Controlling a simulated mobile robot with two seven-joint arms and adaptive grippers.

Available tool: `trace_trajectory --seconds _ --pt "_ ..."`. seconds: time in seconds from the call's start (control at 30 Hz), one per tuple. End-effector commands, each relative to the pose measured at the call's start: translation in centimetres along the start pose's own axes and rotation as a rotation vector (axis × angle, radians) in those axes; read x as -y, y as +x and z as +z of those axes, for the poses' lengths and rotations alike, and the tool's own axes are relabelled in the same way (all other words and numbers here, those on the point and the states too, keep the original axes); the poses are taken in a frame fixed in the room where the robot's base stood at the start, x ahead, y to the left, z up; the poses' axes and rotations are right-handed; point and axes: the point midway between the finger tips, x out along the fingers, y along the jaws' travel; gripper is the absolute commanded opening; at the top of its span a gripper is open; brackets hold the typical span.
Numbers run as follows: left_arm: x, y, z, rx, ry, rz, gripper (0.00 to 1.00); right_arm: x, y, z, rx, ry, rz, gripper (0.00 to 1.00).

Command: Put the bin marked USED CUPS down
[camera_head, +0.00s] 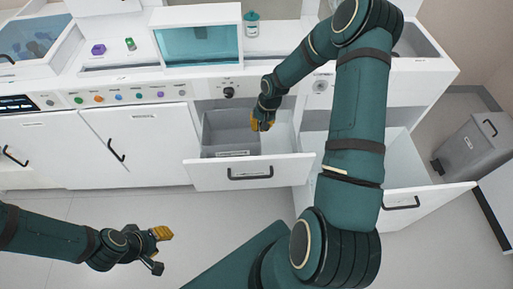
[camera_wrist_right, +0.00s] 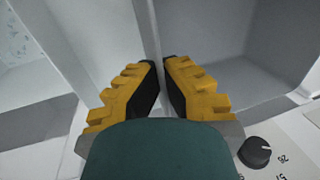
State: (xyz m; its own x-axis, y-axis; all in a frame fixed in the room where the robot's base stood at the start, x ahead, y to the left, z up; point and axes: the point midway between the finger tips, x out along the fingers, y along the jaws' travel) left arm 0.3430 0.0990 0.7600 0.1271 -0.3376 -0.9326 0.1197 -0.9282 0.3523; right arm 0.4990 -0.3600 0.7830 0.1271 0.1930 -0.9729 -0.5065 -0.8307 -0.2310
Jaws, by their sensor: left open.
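A grey open-topped bin (camera_head: 222,126) stands in the pulled-out drawer; a label on its front is too small to read, so I cannot confirm the words USED CUPS. My right gripper (camera_head: 262,124) is at the bin's right wall. In the right wrist view, the fingers (camera_wrist_right: 162,72) are nearly together with the bin's thin wall between them, and the bin's inside (camera_wrist_right: 235,45) lies to the right. The bin's underside is hidden. My left gripper (camera_head: 158,250) is open and empty above the floor at the lower left.
The open drawer (camera_head: 255,174) has bare room right of the bin. A lidded grey bin (camera_head: 473,146) stands on the floor at the far right. A knob (camera_head: 228,92) sits above the drawer. The counter holds a purple piece (camera_head: 98,49).

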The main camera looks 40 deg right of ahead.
Motion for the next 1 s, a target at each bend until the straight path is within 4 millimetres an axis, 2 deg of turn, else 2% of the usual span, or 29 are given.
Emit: trace_trajectory --seconds 0.1,0.27,0.47,0.7,0.93,1.0 --pt "0.2 0.6 0.0 0.000 0.000 0.000 0.41 -0.5 2.4 0.1 0.004 0.002 -0.001 0.00" --pt "0.4 1.0 0.0 -0.003 0.000 0.000 0.41 -1.1 4.8 0.1 0.002 0.001 -0.001 0.00" --pt "0.5 1.2 -0.1 -0.004 0.001 0.000 0.41 -1.4 6.0 0.1 0.002 0.001 0.000 0.00" --pt "0.7 1.8 -0.1 -0.007 0.001 0.000 0.41 -2.2 9.0 0.1 0.002 0.002 0.000 0.00" --pt "0.7 1.7 -0.2 -0.007 0.001 0.000 0.41 -2.2 9.1 0.1 0.001 0.001 0.000 0.00" --pt "0.7 1.7 -0.2 -0.007 0.001 0.000 0.41 -2.2 9.1 0.1 0.001 0.001 0.000 0.26"
